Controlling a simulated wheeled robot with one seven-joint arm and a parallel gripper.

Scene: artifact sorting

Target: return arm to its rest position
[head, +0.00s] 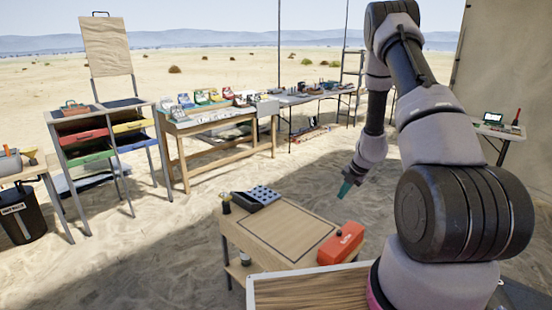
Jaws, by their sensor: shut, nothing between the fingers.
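My arm rises at the right of the head view, bends at the top and comes down toward the middle. My gripper (345,188) hangs at the arm's end, pointing down, in the air above and behind the right part of a small wooden table (275,225). It appears shut and empty, with teal fingertips. It is small in this view and touches nothing that I can see.
On the small table are a red-orange box (341,243) and a dark tray with round spots (257,197). A drawer rack (90,140), a wooden workbench (215,128) and a long table (310,97) stand behind. Open sand lies between.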

